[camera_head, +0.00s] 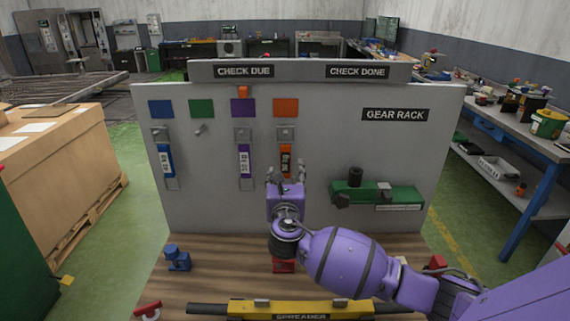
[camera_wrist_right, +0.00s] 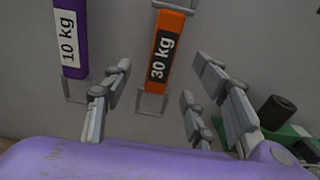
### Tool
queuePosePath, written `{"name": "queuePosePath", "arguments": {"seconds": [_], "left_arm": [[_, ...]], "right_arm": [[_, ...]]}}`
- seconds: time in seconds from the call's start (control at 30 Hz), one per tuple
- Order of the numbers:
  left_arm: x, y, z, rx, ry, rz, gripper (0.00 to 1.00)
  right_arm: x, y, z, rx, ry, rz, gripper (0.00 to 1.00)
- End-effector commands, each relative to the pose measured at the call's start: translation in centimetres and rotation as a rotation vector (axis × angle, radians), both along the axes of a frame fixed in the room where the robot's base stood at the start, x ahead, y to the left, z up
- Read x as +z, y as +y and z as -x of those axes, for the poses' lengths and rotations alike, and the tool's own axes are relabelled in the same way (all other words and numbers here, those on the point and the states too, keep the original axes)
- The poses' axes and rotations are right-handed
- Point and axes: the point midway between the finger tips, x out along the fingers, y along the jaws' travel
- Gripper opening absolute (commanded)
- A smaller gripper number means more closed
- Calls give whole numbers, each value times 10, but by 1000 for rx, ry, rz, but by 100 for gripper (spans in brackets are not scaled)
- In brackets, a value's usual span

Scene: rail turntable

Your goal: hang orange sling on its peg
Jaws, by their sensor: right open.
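The orange sling (camera_head: 285,156), with a dark label reading 30 kg in the right wrist view (camera_wrist_right: 165,50), hangs upright against the grey board below the orange square (camera_head: 286,107). A grey metal fitting (camera_head: 285,133), where its peg is, shows at its top; whether the sling's upper loop is fully on it cannot be told. My right gripper (camera_head: 287,171) is open in front of the sling's lower end. In the right wrist view its fingers (camera_wrist_right: 157,82) stand apart on either side of the sling's lower end, with nothing between them clearly touched. My left gripper is not in view.
A blue sling (camera_head: 166,161) and a purple sling (camera_head: 244,161) hang to the left. The peg (camera_head: 200,129) under the green square is bare. A green gear rack (camera_head: 375,194) is at the right. A yellow spreader (camera_head: 300,309) lies on the wooden bench top.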

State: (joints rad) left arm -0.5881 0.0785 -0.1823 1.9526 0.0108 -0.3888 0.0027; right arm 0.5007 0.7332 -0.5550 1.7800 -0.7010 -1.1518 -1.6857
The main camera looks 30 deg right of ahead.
Motion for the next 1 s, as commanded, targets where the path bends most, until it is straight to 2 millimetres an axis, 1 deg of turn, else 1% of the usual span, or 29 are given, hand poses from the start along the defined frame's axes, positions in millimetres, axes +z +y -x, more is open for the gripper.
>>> {"name": "queuePosePath", "arguments": {"seconds": [0.17,0.53,0.77,1.0], "left_arm": [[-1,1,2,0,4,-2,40],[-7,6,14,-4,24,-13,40],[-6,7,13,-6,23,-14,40],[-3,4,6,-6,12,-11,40]], "right_arm": [[-1,3,7,-1,2,0,53],[-1,10,20,0,1,0,53],[-1,14,28,0,0,1,53],[-1,17,36,-1,1,0,53]]}}
